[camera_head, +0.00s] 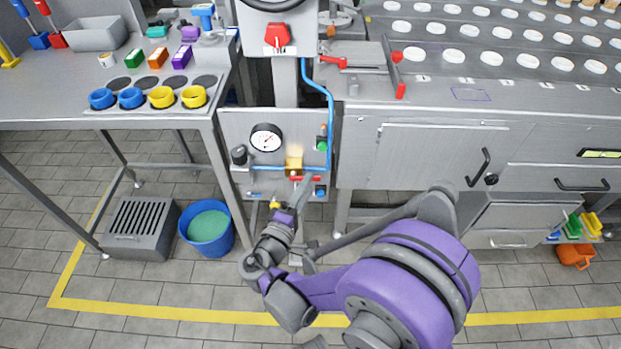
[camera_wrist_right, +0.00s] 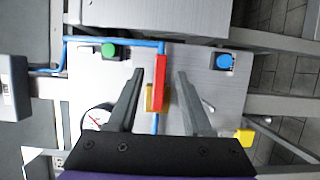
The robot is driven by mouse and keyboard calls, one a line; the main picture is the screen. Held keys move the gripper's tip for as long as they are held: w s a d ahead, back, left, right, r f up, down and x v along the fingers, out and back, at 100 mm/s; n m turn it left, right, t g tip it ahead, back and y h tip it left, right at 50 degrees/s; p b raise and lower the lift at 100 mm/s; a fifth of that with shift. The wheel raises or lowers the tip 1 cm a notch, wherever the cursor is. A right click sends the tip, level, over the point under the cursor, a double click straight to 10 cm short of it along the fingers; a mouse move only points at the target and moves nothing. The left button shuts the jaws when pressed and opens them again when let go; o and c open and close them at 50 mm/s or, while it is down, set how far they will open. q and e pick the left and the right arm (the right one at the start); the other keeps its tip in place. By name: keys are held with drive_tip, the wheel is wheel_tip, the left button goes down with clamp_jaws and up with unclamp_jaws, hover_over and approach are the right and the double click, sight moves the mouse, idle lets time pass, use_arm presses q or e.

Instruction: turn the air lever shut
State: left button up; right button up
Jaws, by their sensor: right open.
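The air lever is a red bar (camera_head: 308,178) on a brass valve body (camera_head: 294,164), low on the steel panel under the machine. In the right wrist view the red lever (camera_wrist_right: 161,82) lies along the line of the blue pipe, in front of the brass valve (camera_wrist_right: 149,98). My right gripper (camera_head: 300,187) is at the panel and partly covers the lever's surroundings. In the wrist view its fingers (camera_wrist_right: 160,75) are open, one on each side of the lever, with visible gaps. My left gripper is not in view.
Around the lever are a round gauge (camera_head: 266,138), a green knob (camera_head: 322,144), a blue knob (camera_head: 320,192), a yellow fitting (camera_head: 275,205) and blue pipe (camera_head: 331,115). A blue bucket (camera_head: 212,246) and grey grated box (camera_head: 140,238) stand on the floor to the left.

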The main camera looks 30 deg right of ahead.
drive_tip(key=shift+x, duration=1.85)
clamp_jaws()
